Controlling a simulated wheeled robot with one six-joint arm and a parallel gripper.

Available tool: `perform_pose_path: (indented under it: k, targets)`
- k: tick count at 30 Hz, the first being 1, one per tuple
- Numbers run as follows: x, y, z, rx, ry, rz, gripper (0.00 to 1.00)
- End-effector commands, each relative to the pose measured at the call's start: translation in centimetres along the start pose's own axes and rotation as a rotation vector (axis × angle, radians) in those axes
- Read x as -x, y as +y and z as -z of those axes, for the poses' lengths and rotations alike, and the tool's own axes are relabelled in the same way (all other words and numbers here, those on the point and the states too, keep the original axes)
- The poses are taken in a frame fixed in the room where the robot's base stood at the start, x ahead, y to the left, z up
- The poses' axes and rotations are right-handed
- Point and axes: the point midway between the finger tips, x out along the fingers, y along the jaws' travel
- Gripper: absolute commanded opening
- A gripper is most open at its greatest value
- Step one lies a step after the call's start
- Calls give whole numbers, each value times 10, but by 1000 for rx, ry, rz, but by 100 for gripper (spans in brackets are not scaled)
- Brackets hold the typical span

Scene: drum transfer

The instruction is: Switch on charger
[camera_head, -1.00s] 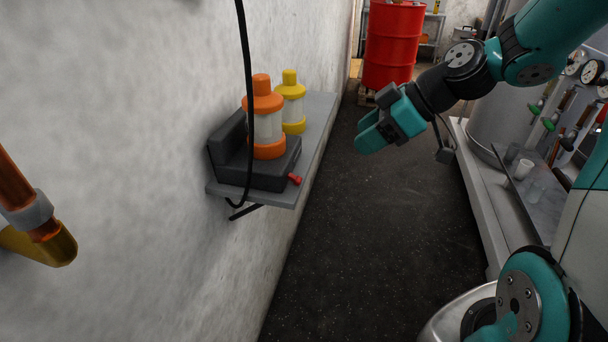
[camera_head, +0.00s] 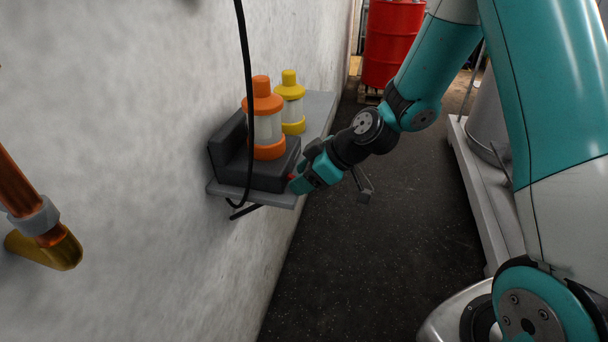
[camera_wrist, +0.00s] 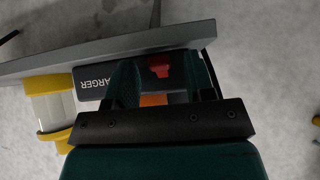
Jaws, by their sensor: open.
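The dark grey charger (camera_head: 225,157) sits on the wall shelf with an orange lantern (camera_head: 264,115) standing on it. In the wrist view its front (camera_wrist: 95,85) shows upside-down lettering, partly hidden by a finger. Its red switch (camera_wrist: 159,66) lies between my two fingers in that view. In the head view only a sliver of red shows beside my fingers. My gripper (camera_head: 297,183) is open at the charger's front right corner, with nothing held. I cannot tell whether a finger touches the switch.
A yellow lantern (camera_head: 291,103) stands behind the orange one on the grey shelf (camera_head: 318,105). A black cable (camera_head: 246,85) hangs in front of the charger. A copper pipe (camera_head: 22,190) is on the wall at left. A red drum (camera_head: 392,45) stands at the back. The dark floor between is clear.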

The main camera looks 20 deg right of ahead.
Motion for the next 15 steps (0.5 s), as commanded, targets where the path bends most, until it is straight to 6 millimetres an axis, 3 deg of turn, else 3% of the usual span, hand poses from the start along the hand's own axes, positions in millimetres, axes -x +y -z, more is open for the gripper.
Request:
perform_pose_path:
  k: [6,12,15]
  targets:
    - [0,0,0,0,0,0,47]
    - [0,0,0,0,0,0,1]
    - [0,0,0,0,-1,0,0]
